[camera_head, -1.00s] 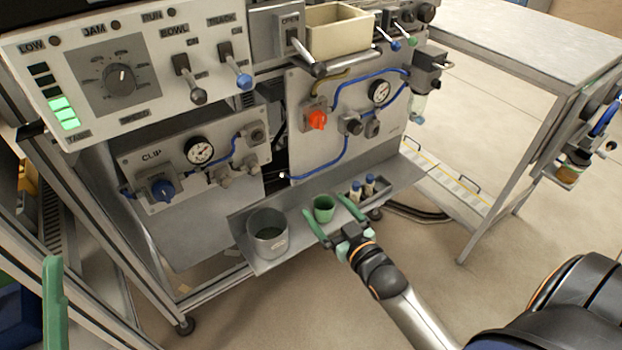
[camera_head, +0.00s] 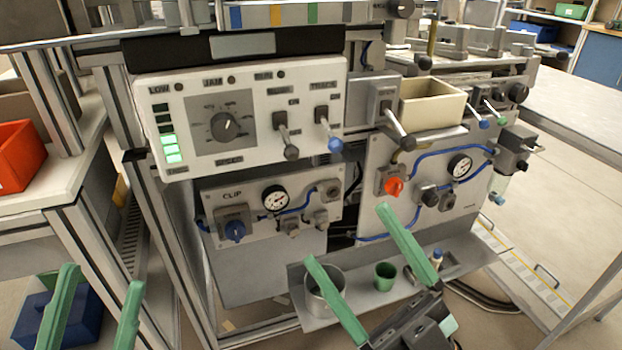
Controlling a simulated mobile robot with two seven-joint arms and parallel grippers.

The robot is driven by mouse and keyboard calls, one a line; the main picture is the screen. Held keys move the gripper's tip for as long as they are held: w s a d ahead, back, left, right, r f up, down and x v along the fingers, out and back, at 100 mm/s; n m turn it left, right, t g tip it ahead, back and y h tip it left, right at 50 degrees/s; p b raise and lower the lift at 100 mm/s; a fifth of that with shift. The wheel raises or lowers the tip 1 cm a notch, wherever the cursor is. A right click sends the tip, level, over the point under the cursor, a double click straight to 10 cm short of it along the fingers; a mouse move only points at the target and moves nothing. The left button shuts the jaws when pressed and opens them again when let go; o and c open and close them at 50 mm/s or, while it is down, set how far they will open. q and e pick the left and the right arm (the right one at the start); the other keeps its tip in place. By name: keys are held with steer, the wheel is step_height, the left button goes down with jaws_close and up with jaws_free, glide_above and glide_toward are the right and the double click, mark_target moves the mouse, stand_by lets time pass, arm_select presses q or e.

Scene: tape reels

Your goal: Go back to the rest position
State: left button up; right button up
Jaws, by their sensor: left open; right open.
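My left gripper (camera_head: 101,277) is at the lower left, its two green fingers apart and pointing up, with nothing between them. My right gripper (camera_head: 348,235) is at the bottom right of centre, its long green fingers spread wide and empty. It shows in front of the machine's low shelf (camera_head: 319,324). A small green cup (camera_head: 384,277) stands upright on that shelf, between the two fingers in the picture and clear of them. A grey metal pot (camera_head: 333,285) stands to its left, partly hidden behind the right gripper's left finger.
The machine's white control panel (camera_head: 185,100) has levers (camera_head: 290,151) that stick out. A cream bin (camera_head: 432,104) is above the gauge panel. A red bin (camera_head: 18,150) is on the left bench, a blue bin (camera_head: 75,318) below.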

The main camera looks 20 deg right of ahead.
arm_select(q)
steer(key=w+a+f+n+g+y+p, duration=0.2)
steer(key=w+f+n+g+y+p, duration=0.6)
steer(key=p, duration=1)
arm_select(e)
steer(key=w+d+f+m+g+h, duration=0.3)
steer(key=w+f+m+g+h, duration=0.3)
steer(key=h, duration=0.4)
arm_select(q)
steer(key=s+a+f+n+g+y+p, duration=0.1)
steer(key=s+f+g+y+p, duration=0.3)
steer(key=p, duration=0.9)
steer(key=s+a+f, duration=0.1)
steer(key=s+f, duration=0.2)
steer(key=s, duration=0.2)
steer(key=shift+s+a+f+n+g+y, duration=0.2)
steer(key=shift+s+n+g+y, duration=0.1)
steer(key=shift+n, duration=0.1)
arm_select(e)
steer(key=s+d+f+m+g+h, duration=0.1)
steer(key=s+f+m+g+h, duration=0.2)
steer(key=s+f+g, duration=0.3)
step_height(320, 180, down, 4)
steer(key=shift+s+d+r+m, duration=0.25)
steer(key=shift+s+m, duration=0.25)
steer(key=shift+s, duration=0.25)
